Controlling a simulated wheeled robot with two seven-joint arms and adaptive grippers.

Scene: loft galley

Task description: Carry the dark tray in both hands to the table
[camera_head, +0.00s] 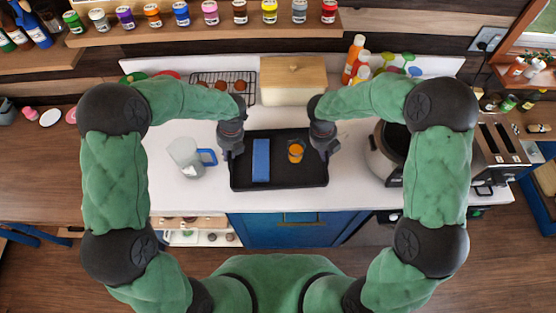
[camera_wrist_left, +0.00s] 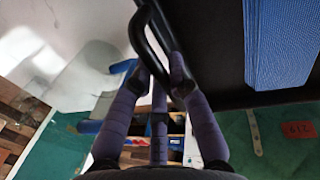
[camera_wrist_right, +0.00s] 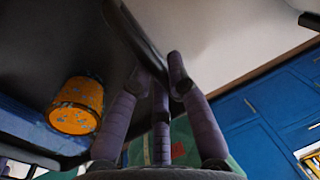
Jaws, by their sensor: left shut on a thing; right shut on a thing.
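The dark tray (camera_head: 278,178) is at the front of the white counter in the head view; whether it touches the counter is hard to tell. On it lie a blue ribbed block or cloth (camera_head: 261,160) at left and an orange cup (camera_head: 295,152) at right. My left gripper (camera_head: 232,150) is shut on the tray's left handle, a dark loop between the fingers in the left wrist view (camera_wrist_left: 158,68). My right gripper (camera_head: 324,150) is shut on the tray's right side; the right wrist view shows its fingers (camera_wrist_right: 160,75) around the dark handle. The cup also shows there (camera_wrist_right: 76,106).
A clear pitcher with a blue handle (camera_head: 190,158) stands left of the tray. A round cooker (camera_head: 385,155) and a toaster (camera_head: 497,145) stand at right. A bread box (camera_head: 293,80), a wire rack and bottles (camera_head: 354,58) line the back. Wooden floor lies in front of the blue cabinets.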

